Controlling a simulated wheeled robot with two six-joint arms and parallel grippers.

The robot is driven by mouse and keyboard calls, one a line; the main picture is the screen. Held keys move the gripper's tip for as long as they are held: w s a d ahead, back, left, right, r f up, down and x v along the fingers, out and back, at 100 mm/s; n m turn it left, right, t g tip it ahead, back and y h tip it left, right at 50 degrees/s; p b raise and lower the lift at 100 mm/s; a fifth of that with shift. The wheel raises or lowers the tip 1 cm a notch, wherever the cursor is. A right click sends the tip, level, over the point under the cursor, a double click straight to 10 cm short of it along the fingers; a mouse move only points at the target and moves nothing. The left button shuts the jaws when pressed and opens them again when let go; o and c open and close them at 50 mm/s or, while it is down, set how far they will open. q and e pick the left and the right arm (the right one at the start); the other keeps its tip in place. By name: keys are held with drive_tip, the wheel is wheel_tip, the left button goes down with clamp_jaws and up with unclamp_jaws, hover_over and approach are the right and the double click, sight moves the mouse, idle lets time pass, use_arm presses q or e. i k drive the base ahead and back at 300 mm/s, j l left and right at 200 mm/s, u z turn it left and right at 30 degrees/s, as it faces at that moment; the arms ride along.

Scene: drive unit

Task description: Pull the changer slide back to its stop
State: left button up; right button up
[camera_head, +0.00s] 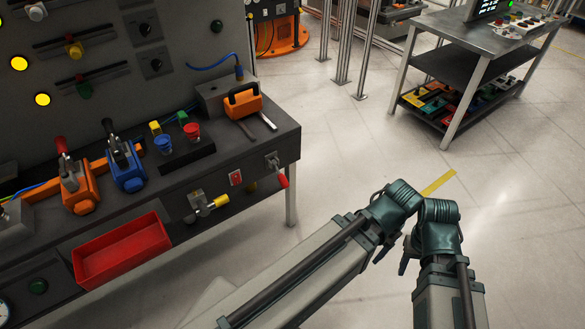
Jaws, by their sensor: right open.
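No part is clearly marked as the changer slide. An orange handle-shaped block (243,101) sits at the bench's right end, with two metal bars toward the front edge. Rail sliders on the upright panel have a yellow knob (74,49) and a green knob (83,89). A small metal fitting with a yellow grip (217,202) and a red-handled lever (280,174) are on the bench front. My right arm (437,225) is bent in the lower right, apart from the bench. Its gripper is open, but its fingertips are hard to make out. My left gripper is not in view.
A red tray (122,250) juts from the front. A dark cart (470,55) is at upper right.

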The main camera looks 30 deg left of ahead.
sight(244, 100)
drive_tip(key=u, duration=1.45)
